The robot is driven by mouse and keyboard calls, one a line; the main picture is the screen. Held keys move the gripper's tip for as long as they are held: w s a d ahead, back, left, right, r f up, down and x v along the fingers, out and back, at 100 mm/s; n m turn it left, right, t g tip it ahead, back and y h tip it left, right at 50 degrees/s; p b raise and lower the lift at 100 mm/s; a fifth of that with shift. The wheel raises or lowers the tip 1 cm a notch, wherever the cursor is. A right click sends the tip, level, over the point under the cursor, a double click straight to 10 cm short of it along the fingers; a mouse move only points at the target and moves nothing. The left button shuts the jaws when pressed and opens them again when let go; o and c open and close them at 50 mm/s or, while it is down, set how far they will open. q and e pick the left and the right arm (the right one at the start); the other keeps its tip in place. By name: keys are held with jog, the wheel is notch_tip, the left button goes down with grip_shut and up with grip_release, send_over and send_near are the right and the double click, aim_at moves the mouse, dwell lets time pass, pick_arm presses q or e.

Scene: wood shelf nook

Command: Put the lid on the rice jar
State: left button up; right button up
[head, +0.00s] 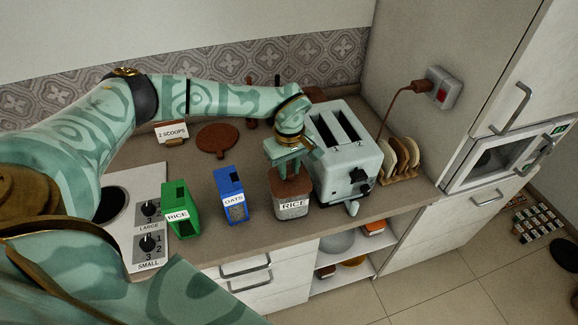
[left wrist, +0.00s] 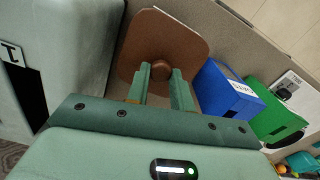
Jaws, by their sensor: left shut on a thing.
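The rice jar (head: 292,209), a clear jar labelled RICE, stands upright near the counter's front edge, left of the toaster. The brown square lid (head: 292,187) is over its mouth, roughly level. I cannot tell whether it is fully seated or slightly above the rim. My left gripper (head: 289,168) points down from above and is shut on the lid's knob. In the left wrist view the fingers (left wrist: 161,85) are on either side of the round knob, and the lid (left wrist: 185,38) hides the jar beneath. My right gripper is not in view.
The toaster (head: 345,160) stands close on the right of the jar. A blue oats box (head: 232,194) and a green rice box (head: 180,209) stand to its left, by the stove panel (head: 148,228). A brown round board (head: 217,138) lies behind.

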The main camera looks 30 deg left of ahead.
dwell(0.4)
pick_arm(q)
jog(key=o, duration=1.5)
notch_tip(320, 180, up, 7)
jog(key=p, duration=0.7)
grip_shut()
dwell(0.6)
